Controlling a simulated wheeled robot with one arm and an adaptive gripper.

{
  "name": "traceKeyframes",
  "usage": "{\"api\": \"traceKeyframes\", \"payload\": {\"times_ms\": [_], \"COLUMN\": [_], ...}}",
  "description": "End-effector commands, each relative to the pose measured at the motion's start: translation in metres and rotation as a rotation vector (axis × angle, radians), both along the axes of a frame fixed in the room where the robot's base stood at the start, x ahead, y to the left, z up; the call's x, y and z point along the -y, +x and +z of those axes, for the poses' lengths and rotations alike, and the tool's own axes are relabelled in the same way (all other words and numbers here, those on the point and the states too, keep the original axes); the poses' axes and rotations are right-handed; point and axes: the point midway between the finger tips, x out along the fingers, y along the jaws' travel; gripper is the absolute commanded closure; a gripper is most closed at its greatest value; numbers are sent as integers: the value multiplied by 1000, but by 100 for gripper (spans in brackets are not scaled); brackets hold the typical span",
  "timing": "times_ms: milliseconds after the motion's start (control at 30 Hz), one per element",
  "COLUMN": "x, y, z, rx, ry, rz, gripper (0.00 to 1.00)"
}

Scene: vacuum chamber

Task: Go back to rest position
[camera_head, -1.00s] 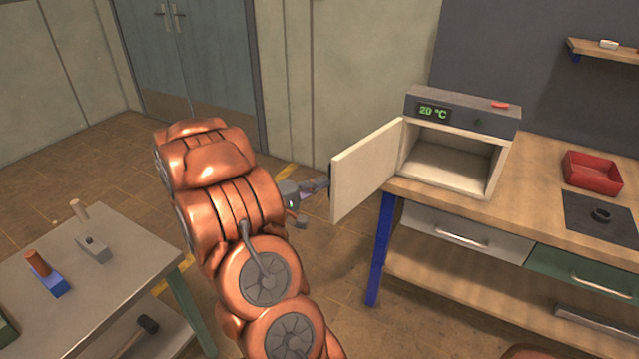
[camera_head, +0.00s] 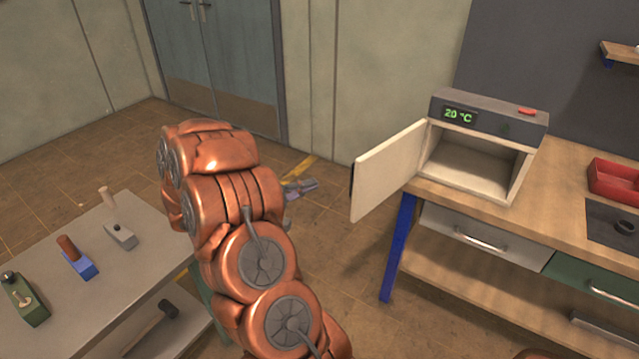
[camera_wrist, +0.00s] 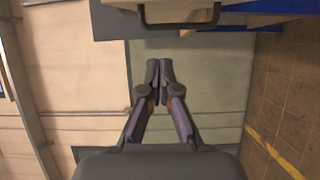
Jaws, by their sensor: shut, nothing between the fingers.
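My gripper (camera_head: 303,187) shows in the head view just past my copper arm, left of the open chamber door and apart from it. In the wrist view my gripper (camera_wrist: 160,72) has its fingertips together with nothing between them. The vacuum chamber (camera_head: 488,116) stands on the workbench with its display reading 20 °C. Its white door (camera_head: 390,170) hangs wide open to the left. The inside of the chamber looks empty. My arm hides part of the floor and the side table's right end.
A wooden workbench (camera_head: 562,165) with drawers carries a red tray (camera_head: 614,180) at the right. A grey side table (camera_head: 60,262) at the left holds several tools, with a hammer (camera_head: 150,328) on its lower shelf. Floor between table and bench is open.

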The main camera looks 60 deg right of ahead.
Motion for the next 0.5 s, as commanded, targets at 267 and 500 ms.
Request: {"api": "traceKeyframes", "payload": {"times_ms": [267, 500], "x": [-22, -26], "y": [13, 14], "z": [-1, 0], "rx": [1, 0], "ry": [3, 1], "rz": [4, 2], "gripper": [100, 100]}}
